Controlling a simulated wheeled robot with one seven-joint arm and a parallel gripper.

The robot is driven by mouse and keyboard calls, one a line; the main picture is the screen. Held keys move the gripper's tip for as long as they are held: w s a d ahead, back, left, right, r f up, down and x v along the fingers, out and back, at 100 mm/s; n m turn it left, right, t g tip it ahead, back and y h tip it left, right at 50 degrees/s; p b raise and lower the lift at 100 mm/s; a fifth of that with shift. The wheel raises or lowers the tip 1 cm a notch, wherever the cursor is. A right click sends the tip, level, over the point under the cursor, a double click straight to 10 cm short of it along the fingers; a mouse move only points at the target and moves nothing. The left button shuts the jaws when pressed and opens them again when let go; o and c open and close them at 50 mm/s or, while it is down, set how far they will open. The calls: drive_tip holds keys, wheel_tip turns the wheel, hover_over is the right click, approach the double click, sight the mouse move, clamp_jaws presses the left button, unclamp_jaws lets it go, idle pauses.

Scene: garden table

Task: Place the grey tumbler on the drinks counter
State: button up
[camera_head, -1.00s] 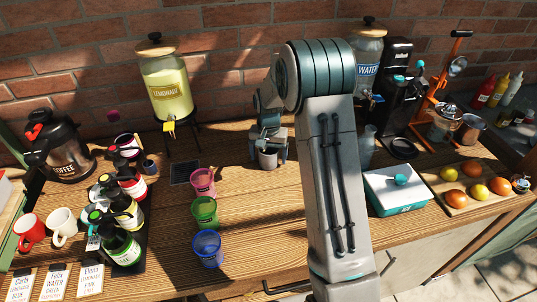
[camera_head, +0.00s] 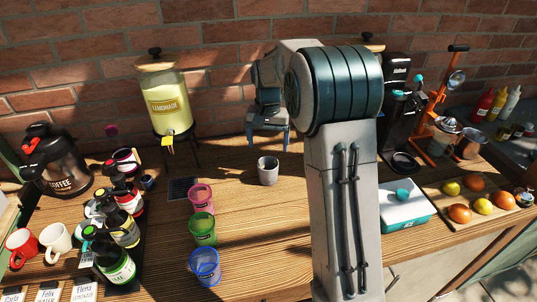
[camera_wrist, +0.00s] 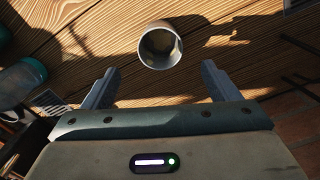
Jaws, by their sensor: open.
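The grey tumbler (camera_head: 268,171) stands upright on the wooden drinks counter (camera_head: 262,215), right of the pink, green and blue cups. In the wrist view the tumbler (camera_wrist: 160,46) shows from above, apart from the fingers and just beyond their tips. My gripper (camera_head: 268,140) is open and empty, raised above and behind the tumbler. Its two spread fingers show in the wrist view (camera_wrist: 158,78) with nothing between them.
A pink cup (camera_head: 201,198), green cup (camera_head: 203,230) and blue cup (camera_head: 205,267) line up left of the tumbler. The lemonade dispenser (camera_head: 165,100) stands behind left. An ice box (camera_head: 402,212) and a fruit board (camera_head: 462,212) are at right. Counter around the tumbler is clear.

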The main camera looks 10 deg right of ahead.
drive_tip(key=s+r+n+t, duration=0.2)
drive_tip(key=s+r, duration=0.6)
drive_tip(key=s, duration=0.6)
drive_tip(key=s+f+n+t, duration=0.1)
drive_tip(key=s+n, duration=0.1)
drive_tip(key=s, duration=1.4)
drive_tip(key=shift+f+n+t, duration=0.3)
drive_tip(key=shift+t, duration=0.1)
drive_tip(key=shift+a, duration=0.1)
